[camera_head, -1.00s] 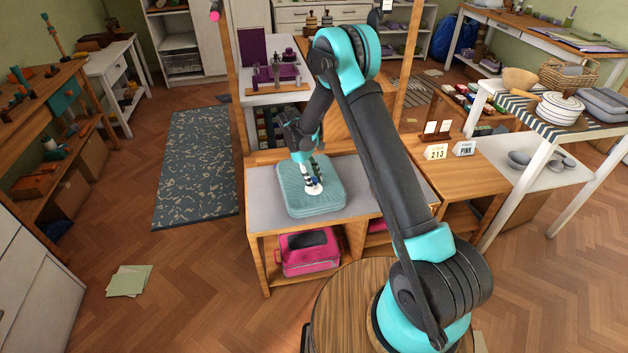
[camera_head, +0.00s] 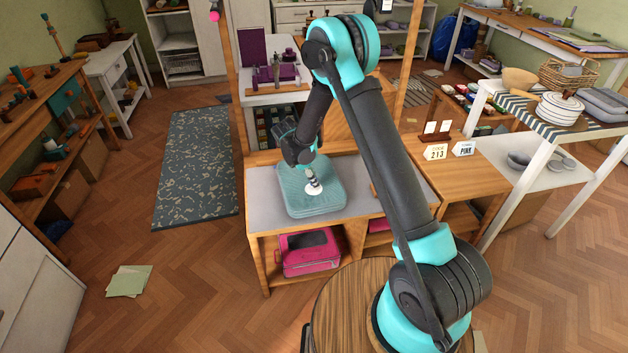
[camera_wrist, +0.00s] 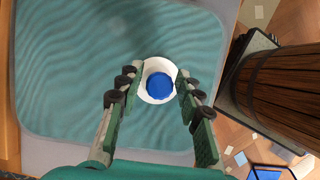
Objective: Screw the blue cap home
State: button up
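The blue cap (camera_wrist: 160,85) shows in the wrist view, in the middle of a round white thing (camera_wrist: 146,93) over a teal pad (camera_wrist: 60,85). Whether the cap sits tight or loose cannot be told. My gripper (camera_wrist: 157,82) is open, with one finger on each side of the cap and visible gaps between. In the head view the teal pad (camera_head: 292,202) lies on the grey-topped bench, with the white round part (camera_head: 314,190) on it under my gripper (camera_head: 313,180). The cap is not clear there.
A wooden upright and purple items (camera_head: 255,48) stand behind the bench. Number and colour signs (camera_head: 436,152) stand to the right. A pink case (camera_head: 308,262) is on the shelf below. The pad around the white part is clear.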

jog(key=n+t, duration=0.1)
jog(key=n, duration=0.1)
jog(key=n+t+y, duration=0.1)
jog(key=n, duration=0.2)
jog(key=shift+n, duration=0.3)
jog(key=shift+c, duration=0.4)
grip_shut()
jog(key=shift+m+g, duration=0.6)
jog(key=shift+m, duration=1.1)
jog(key=shift+m+g+h, duration=0.4)
jog(key=shift+m+h, duration=0.1)
jog(key=shift+m, duration=1.3)
jog(key=shift+g, duration=0.3)
